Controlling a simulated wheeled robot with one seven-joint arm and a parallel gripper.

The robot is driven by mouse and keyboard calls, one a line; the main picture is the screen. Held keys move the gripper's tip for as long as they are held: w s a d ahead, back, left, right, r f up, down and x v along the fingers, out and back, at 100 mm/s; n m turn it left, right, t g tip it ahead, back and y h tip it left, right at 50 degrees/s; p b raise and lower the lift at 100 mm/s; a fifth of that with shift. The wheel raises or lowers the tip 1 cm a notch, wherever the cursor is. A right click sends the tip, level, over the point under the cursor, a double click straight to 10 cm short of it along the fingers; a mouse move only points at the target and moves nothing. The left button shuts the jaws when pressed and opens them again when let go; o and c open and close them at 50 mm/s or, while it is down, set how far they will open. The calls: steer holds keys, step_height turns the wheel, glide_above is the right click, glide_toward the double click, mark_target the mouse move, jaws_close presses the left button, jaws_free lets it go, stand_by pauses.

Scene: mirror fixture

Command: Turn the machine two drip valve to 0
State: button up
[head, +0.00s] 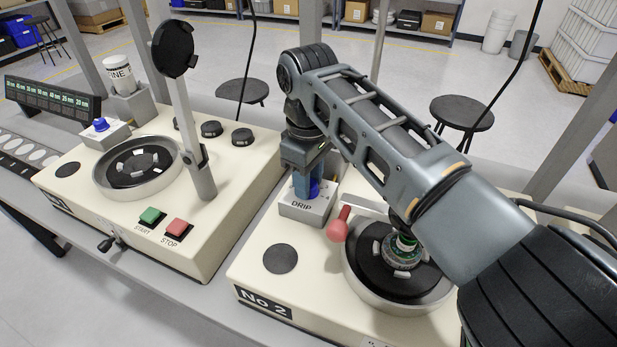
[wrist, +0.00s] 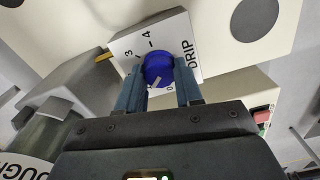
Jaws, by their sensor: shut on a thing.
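The machine two drip valve is a blue knob (wrist: 158,66) on a grey block marked DRIP (wrist: 188,48). Its dial shows 3, 4 and part of a 0; the other marks are hidden by my gripper. A pale pointer line on the knob points toward the lower side, near my fingers; I cannot tell its exact reading. My gripper (wrist: 160,80) has one blue finger on each side of the knob and is shut on it. In the head view my gripper (head: 308,180) reaches down onto the DRIP block (head: 305,208), hiding most of the knob (head: 314,188).
Machine No 2 (head: 265,302) has a red-ended lever (head: 338,226) and a round bowl (head: 352,275) close right of the block, under my arm. Machine one (head: 90,215) stands left, with an upright arm (head: 195,150) and its own blue knob (head: 100,124).

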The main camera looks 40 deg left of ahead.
steer(key=n, duration=0.5)
steer(key=shift+n, duration=0.3)
steer(key=shift+n+b, duration=0.3)
steer(key=shift+n, duration=1.8)
steer(key=o, duration=1)
steer(key=shift+o, duration=0.2)
steer(key=shift+r+b, duration=0.6)
steer(key=shift+r, duration=3.35)
steer(key=shift+s+f, duration=0.1)
steer(key=shift+s, duration=0.05)
